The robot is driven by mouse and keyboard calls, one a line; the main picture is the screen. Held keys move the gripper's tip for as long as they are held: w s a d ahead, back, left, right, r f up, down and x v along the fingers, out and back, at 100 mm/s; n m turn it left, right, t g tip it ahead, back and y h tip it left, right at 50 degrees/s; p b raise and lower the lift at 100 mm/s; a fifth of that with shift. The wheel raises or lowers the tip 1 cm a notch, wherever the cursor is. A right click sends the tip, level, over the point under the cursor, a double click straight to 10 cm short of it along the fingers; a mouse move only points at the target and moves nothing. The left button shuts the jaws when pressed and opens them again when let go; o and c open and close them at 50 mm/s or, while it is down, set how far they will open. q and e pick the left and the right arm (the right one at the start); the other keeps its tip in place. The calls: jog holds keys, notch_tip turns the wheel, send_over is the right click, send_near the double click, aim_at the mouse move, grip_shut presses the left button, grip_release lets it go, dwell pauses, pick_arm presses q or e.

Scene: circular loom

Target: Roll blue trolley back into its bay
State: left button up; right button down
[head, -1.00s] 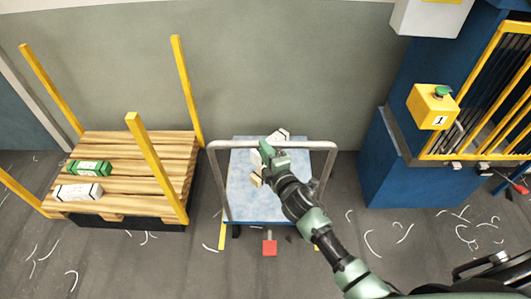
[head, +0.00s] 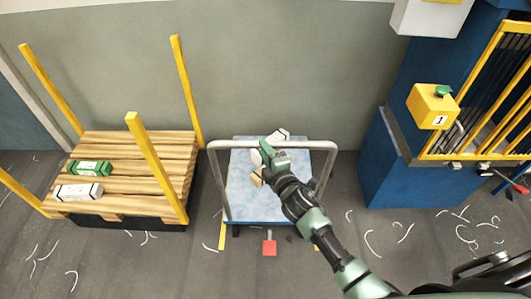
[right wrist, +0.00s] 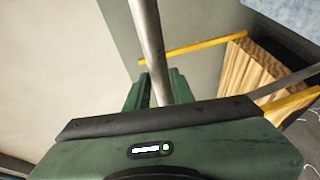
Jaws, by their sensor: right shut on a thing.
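The blue trolley (head: 242,195) stands at the middle of the head view, near the grey wall, its grey hoop handle (head: 225,146) upright above the deck. My right gripper (head: 268,148) is at the middle of the handle's top bar and shut on it. In the right wrist view the grey bar (right wrist: 148,40) runs down between the green fingers (right wrist: 152,90). White packs (head: 281,134) show on the deck, partly hidden by the gripper. Yellow floor marks (head: 222,236) show at the trolley's front corners, the right one mostly hidden by my arm. My left gripper is not in view.
A wooden pallet (head: 140,150) with yellow posts stands at left, bearing a green pack (head: 88,168) and a white pack (head: 78,192). A blue machine (head: 385,165) stands at right. A red pedal-like piece (head: 270,248) lies in front of the trolley. White scraps litter the floor.

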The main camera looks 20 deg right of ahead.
jog(key=w+d+b, duration=0.1)
jog(key=w+d, duration=0.1)
jog(key=w, duration=0.4)
jog(key=shift+f, duration=0.3)
jog(key=c, duration=1.2)
grip_release()
jog(key=shift+w, duration=0.2)
pick_arm(q)
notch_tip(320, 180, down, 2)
jog(key=shift+b, duration=0.4)
pick_arm(e)
jog(key=f+v, duration=0.1)
jog(key=v, duration=0.6)
jog(key=shift+s+r, duration=0.15)
jog(key=shift+r, duration=0.15)
